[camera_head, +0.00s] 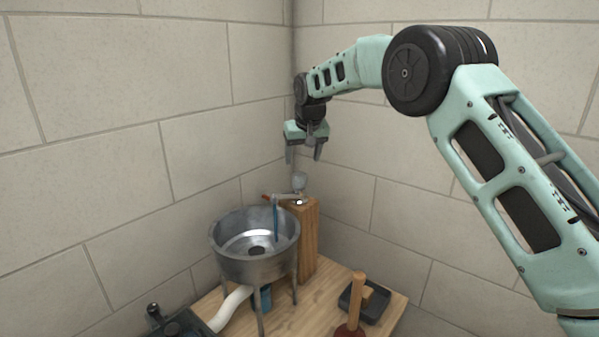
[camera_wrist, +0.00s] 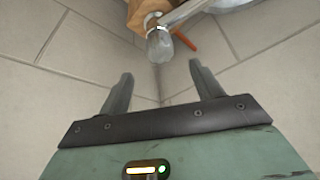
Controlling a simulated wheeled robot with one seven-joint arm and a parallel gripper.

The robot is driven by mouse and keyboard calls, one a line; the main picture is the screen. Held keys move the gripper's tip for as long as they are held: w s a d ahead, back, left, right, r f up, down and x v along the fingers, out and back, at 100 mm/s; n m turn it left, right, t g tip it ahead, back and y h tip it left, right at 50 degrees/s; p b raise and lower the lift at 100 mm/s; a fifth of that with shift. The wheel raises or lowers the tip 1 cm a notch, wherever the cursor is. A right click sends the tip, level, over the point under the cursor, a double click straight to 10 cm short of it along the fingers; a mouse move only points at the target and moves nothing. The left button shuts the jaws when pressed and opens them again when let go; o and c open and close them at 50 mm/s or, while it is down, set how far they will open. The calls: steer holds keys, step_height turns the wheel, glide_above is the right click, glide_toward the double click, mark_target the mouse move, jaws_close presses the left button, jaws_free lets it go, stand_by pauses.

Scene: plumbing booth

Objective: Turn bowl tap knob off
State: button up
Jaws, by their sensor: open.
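The tap knob (camera_head: 299,182) is a small greyish, translucent knob on top of the tap, at the wooden post behind the bowl. It also shows in the wrist view (camera_wrist: 160,46), beyond the fingertips. The metal tap (camera_head: 286,197) has a spout reaching left over the bowl, with a thin blue stream (camera_head: 275,220) below it. The metal bowl (camera_head: 222,236) stands on legs. My gripper (camera_head: 304,158) is open and empty above the knob, fingers pointing down. In the wrist view its fingers (camera_wrist: 160,82) are apart, and the knob lies between their lines without visible contact.
A wooden post (camera_head: 308,240) carries the tap on the wooden bench (camera_head: 300,318). An orange-brown piece (camera_wrist: 186,41) sits beside the knob. A plunger (camera_head: 357,295) and a dark tray (camera_head: 372,306) stand front right. Block walls (camera_head: 350,190) meet close behind the post.

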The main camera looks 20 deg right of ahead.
mark_target(299, 174)
steer(key=p+x, duration=0.2)
steer(key=x, duration=0.6)
steer(key=shift+w+f, duration=0.15)
steer(key=shift+f, duration=0.1)
steer(key=c, duration=1)
